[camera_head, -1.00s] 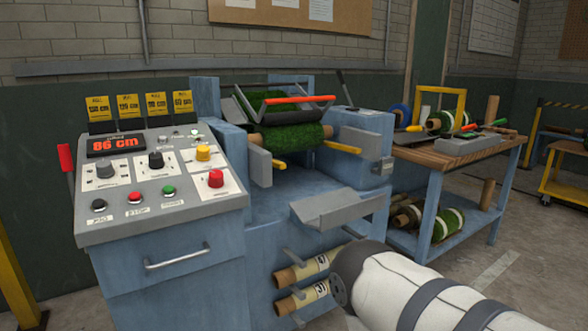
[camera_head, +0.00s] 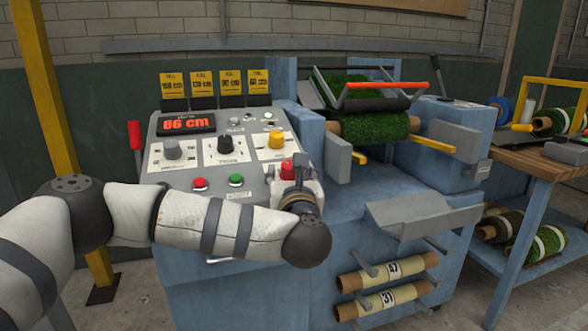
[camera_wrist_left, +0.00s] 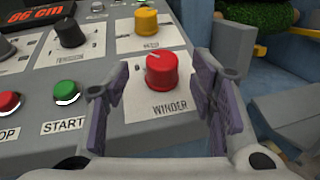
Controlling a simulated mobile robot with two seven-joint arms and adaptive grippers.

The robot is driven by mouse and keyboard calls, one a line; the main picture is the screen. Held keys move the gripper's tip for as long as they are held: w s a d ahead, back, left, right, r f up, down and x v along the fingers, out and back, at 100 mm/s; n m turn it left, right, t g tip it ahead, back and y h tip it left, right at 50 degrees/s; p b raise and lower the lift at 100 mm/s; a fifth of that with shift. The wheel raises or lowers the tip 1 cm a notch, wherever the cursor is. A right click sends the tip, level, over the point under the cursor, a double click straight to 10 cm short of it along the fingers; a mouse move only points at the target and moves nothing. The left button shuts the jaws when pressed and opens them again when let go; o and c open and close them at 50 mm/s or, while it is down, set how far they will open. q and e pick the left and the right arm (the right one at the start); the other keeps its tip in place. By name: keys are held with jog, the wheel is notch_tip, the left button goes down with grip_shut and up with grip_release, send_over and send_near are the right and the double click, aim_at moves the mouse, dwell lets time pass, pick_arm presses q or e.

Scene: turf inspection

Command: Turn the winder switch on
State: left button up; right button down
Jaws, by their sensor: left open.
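The winder switch is a red knob (camera_wrist_left: 161,70) above a "WINDER" label in the left wrist view. It also shows at the right of the control panel in the head view (camera_head: 287,170), partly hidden by my gripper. A white mark on its top points to the left, slightly up. My left gripper (camera_wrist_left: 165,105) is open, with one finger on each side of the knob's near side, apart from it. In the head view my left gripper (camera_head: 294,180) is over the panel's lower right corner. My right gripper is not in view.
The control panel (camera_head: 160,128) also bears a yellow knob (camera_head: 275,139), a black knob (camera_head: 226,145), a grey knob (camera_head: 173,149), a red button (camera_head: 200,184) and a green button (camera_head: 236,180). A grey tray (camera_head: 425,213) and turf roller stand to the right.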

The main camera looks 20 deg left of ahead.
aim_at(290, 167)
pick_arm(q)
jog(key=x, duration=0.3)
jog(key=shift+w, duration=0.15)
jog(key=shift+c, duration=0.2)
jog(key=c, duration=1.1)
jog(key=shift+c, duration=0.2)
